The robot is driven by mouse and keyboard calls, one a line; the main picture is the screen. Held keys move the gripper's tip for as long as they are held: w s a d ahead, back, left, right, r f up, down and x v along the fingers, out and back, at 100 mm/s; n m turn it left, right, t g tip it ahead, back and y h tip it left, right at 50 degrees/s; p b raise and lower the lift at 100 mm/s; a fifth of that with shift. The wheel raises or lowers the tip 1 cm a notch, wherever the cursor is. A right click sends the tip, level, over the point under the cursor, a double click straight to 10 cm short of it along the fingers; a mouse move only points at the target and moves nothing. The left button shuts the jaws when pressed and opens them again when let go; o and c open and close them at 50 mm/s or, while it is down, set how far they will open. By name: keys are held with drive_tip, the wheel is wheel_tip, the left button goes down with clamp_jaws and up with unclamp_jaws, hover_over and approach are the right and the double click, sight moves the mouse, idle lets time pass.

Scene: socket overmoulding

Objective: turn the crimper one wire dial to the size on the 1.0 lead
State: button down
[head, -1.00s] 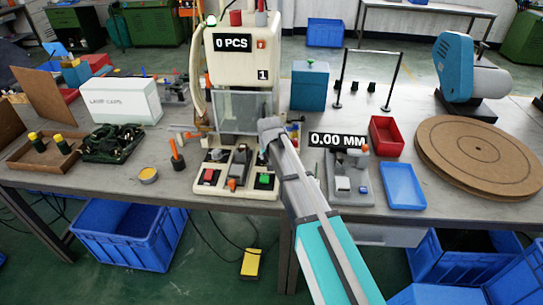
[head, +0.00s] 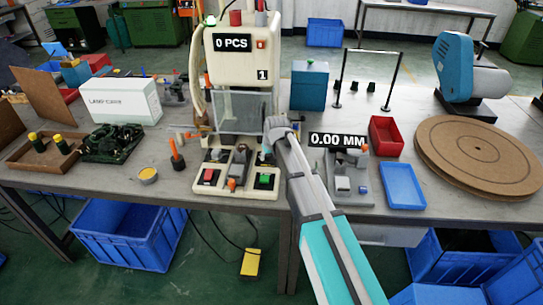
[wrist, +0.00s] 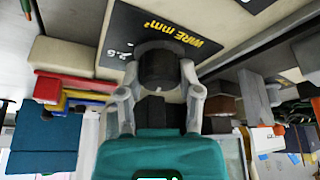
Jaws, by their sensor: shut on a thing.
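Crimper one (head: 233,50) is the cream machine marked 1, with a display reading 0 PCS. Its black wire dial (wrist: 157,66) shows in the wrist view against a dark plate (wrist: 125,28) lettered WIRE mm² in yellow. A 2.5 mark shows beside the dial; other marks are hidden, and I cannot read the dial's setting. My gripper (wrist: 160,78) is shut on the dial, one finger on each side. In the head view my gripper (head: 277,127) is at the machine's right side and the dial is hidden there. I cannot make out the 1.0 lead.
The gauge display (head: 337,140) reading 0.00 MM stands right of my arm. A red bin (head: 386,136), a blue tray (head: 402,187) and a round brown board (head: 478,157) lie farther right. A teal box (head: 309,88) stands behind my gripper. A white box (head: 122,99) is at the left.

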drive_tip(key=n, duration=0.2)
drive_tip(key=n+g+y, duration=0.1)
drive_tip(key=n, duration=0.2)
drive_tip(key=shift+y, duration=0.3)
drive_tip(key=shift+n+g+y, duration=0.3)
drive_tip(key=shift+n+g, duration=0.3)
drive_tip(key=shift+n, duration=0.8)
drive_tip(key=shift+c, duration=1.4)
unclamp_jaws()
